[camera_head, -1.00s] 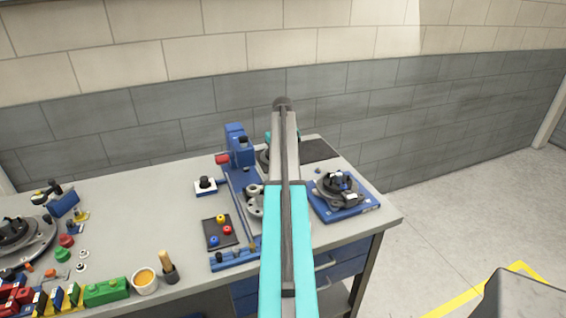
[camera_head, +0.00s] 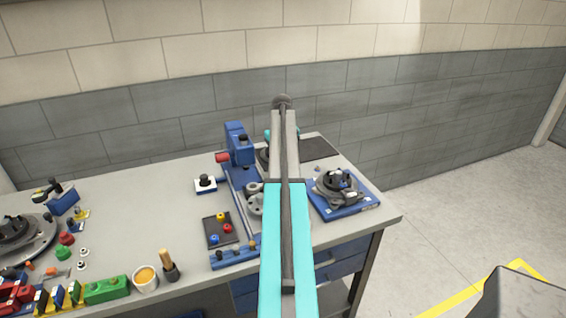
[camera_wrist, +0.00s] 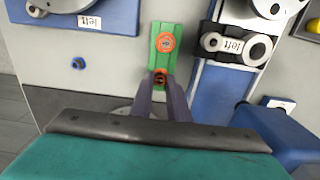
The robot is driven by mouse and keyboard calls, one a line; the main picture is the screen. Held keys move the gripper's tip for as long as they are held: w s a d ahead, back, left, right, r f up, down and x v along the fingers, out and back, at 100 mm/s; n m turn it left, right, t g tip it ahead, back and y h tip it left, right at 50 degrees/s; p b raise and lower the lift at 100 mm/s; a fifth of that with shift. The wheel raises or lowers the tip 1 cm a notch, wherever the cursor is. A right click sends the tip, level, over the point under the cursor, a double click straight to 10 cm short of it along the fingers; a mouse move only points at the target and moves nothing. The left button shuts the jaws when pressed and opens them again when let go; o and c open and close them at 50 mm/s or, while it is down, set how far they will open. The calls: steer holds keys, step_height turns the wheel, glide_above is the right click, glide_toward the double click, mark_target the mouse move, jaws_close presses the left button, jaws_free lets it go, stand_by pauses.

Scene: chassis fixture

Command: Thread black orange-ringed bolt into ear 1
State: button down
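In the wrist view, my gripper (camera_wrist: 160,82) points at a narrow green piece (camera_wrist: 155,50). A small dark bolt with an orange ring (camera_wrist: 160,77) sits between the two fingertips, which are close against its sides; my gripper looks shut on it. A round orange-rimmed feature (camera_wrist: 165,42) is on the green piece just beyond the fingertips. A gap shows between it and the bolt. I cannot tell which part is ear 1. In the head view, my arm hides the gripper and bolt.
In the wrist view, a grey part labelled "left" (camera_wrist: 258,50) is at upper right. A blue tray labelled "left" (camera_wrist: 120,14) is at upper left, and a small blue knob (camera_wrist: 78,63) stands on the bench. In the head view, a blue press-like fixture (camera_head: 238,145) stands left of my arm.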

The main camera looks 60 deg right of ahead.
steer(key=shift+r+p, duration=1.85)
steer(key=shift+r, duration=1.7)
